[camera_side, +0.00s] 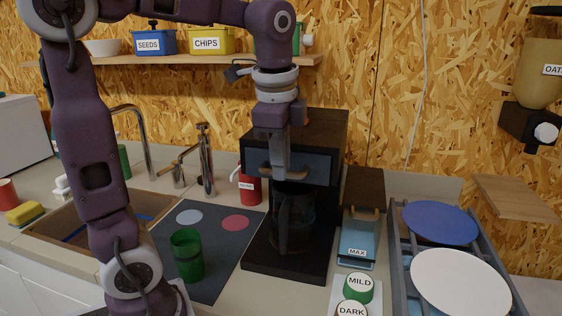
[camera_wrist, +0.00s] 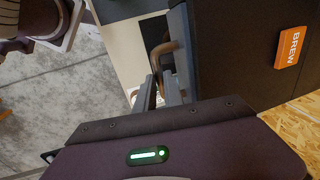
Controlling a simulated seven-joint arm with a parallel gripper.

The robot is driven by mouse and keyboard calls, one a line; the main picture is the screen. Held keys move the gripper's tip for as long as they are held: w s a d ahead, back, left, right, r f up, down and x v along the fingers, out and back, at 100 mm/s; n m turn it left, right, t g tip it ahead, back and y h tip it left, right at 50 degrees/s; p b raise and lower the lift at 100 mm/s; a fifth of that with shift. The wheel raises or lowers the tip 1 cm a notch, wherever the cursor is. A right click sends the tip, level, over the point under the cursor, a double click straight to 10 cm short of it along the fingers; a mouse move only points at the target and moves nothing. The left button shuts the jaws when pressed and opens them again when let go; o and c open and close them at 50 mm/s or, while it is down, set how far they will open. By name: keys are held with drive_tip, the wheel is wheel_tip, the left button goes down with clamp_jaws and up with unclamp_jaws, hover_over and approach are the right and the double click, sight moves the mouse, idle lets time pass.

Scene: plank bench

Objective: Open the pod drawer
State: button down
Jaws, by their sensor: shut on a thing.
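The black coffee machine (camera_side: 320,135) stands on the bench, with a grey-blue drawer front (camera_side: 318,165) high on its face. My gripper (camera_side: 283,174) points down in front of that drawer front and covers part of it. In the wrist view my gripper's fingers (camera_wrist: 161,82) are close together at a tan, curved handle (camera_wrist: 167,48), shut on it; the exact contact is partly hidden. A dark glass jug (camera_side: 297,215) stands below in the machine. Two round pods, MILD (camera_side: 358,287) and DARK (camera_side: 351,308), lie at the front.
A green cup (camera_side: 187,255) stands on a dark mat (camera_side: 213,283) left of the machine. A red canister (camera_side: 250,188) is behind it. A MAX water tank (camera_side: 357,240) and a rack with plates (camera_side: 462,283) are to the right. An orange BREW button (camera_wrist: 290,47) shows in the wrist view.

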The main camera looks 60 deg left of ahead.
drive_tip(key=s+d, duration=0.9)
drive_tip(key=c, duration=1.5)
unclamp_jaws()
drive_tip(key=shift+o, duration=0.2)
wheel_tip(320, 180, up, 7)
drive_tip(key=s+d, duration=0.1)
